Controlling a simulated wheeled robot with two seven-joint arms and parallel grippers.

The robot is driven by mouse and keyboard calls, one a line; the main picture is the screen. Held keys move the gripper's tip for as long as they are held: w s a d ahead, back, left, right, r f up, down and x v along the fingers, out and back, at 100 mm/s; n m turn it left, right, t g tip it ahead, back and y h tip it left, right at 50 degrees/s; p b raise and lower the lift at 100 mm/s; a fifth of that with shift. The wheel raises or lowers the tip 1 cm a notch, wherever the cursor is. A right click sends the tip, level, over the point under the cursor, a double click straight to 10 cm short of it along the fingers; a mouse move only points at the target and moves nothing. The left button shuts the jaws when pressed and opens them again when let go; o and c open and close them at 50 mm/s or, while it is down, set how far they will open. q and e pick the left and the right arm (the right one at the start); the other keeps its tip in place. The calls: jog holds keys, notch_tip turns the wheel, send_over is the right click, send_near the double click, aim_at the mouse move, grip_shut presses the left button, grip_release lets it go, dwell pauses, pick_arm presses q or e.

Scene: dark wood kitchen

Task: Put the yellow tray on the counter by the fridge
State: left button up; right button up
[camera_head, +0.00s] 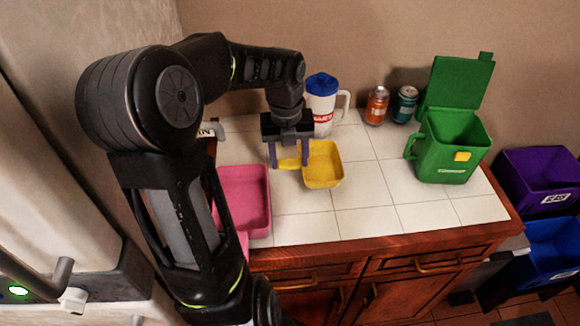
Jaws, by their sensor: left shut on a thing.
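The yellow tray (324,170) is over the white tiled counter (365,187), right of the pink tray. My left gripper (289,162) points down at the tray's left side and is shut on its yellow handle or edge. The tray looks level and close to the tiles; I cannot tell whether it touches them. A pale appliance, probably the fridge (50,190), stands at the left, partly hidden by my left arm. My right gripper is not in view.
A pink tray (258,200) lies at the counter's left end. A white jug with a blue lid (325,103), an orange can (376,106) and a teal can (403,104) stand at the back. A green open-lidded bin (450,145) stands right. The front middle tiles are clear.

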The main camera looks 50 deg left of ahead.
aim_at(289, 163)
pick_arm(q)
jog(key=shift+f, duration=1.85)
jog(key=o, duration=1.2)
jog(key=r, duration=1.2)
jog(key=shift+s+a, duration=0.2)
jog(key=shift+s, duration=0.05)
